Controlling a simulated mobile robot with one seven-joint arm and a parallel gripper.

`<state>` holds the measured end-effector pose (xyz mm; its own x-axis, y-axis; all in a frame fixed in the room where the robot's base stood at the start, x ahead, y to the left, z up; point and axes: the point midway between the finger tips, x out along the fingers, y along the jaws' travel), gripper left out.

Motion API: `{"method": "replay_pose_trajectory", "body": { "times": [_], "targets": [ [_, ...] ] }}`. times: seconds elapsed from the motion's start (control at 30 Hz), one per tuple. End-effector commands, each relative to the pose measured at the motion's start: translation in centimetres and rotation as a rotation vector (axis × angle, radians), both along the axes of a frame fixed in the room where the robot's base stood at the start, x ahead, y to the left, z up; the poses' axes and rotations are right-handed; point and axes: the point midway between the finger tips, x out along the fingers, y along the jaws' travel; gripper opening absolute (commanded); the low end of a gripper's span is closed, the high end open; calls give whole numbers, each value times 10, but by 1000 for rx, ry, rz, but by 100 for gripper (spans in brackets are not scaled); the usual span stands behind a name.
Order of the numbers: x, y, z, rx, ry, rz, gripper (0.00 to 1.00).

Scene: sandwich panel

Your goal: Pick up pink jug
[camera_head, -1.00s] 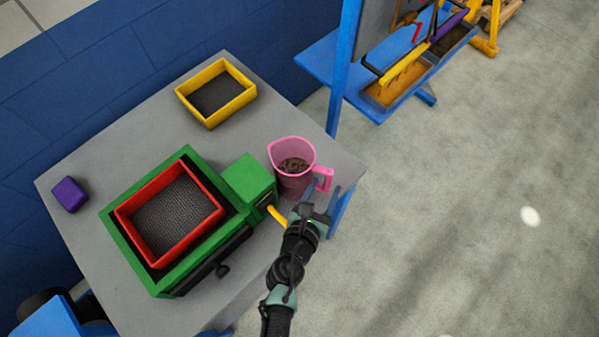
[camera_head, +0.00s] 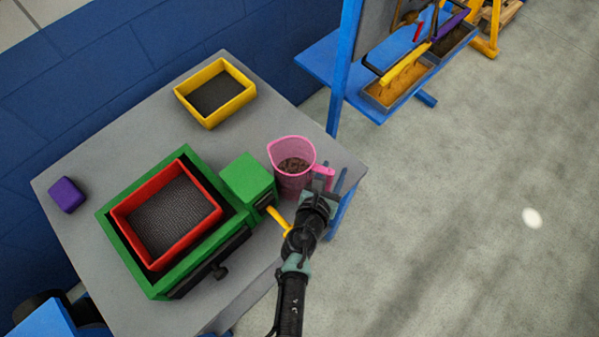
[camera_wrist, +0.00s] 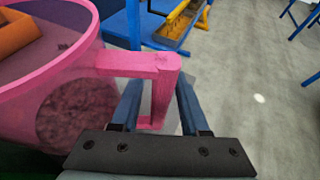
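The pink jug (camera_head: 291,177) stands upright near the right edge of the grey table, with brown contents inside. Its handle (camera_wrist: 163,88) points right, and in the wrist view it reaches between the fingers of my gripper (camera_wrist: 158,105). My gripper (camera_head: 331,184) is open, with one blue finger on each side of the handle's upright part. The jug's body (camera_wrist: 75,105) fills the left of the wrist view. I cannot tell whether a finger touches the handle.
A green box machine (camera_head: 250,178) with a yellow lever (camera_head: 279,221) stands left of the jug. It holds a red tray (camera_head: 130,227). A yellow tray (camera_head: 184,103) and a purple block (camera_head: 67,195) lie on the table. A blue stand (camera_head: 345,75) is behind the table's right corner.

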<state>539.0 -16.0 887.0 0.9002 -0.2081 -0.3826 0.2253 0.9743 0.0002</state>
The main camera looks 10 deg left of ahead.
Motion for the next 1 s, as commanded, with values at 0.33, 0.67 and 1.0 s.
{"method": "replay_pose_trajectory", "body": {
  "times": [0.33,0.67,1.0],
  "targets": [
    [0,0,0,0,0,0,0],
    [0,0,0,0,0,0,0],
    [0,0,0,0,0,0,0]
  ]
}}
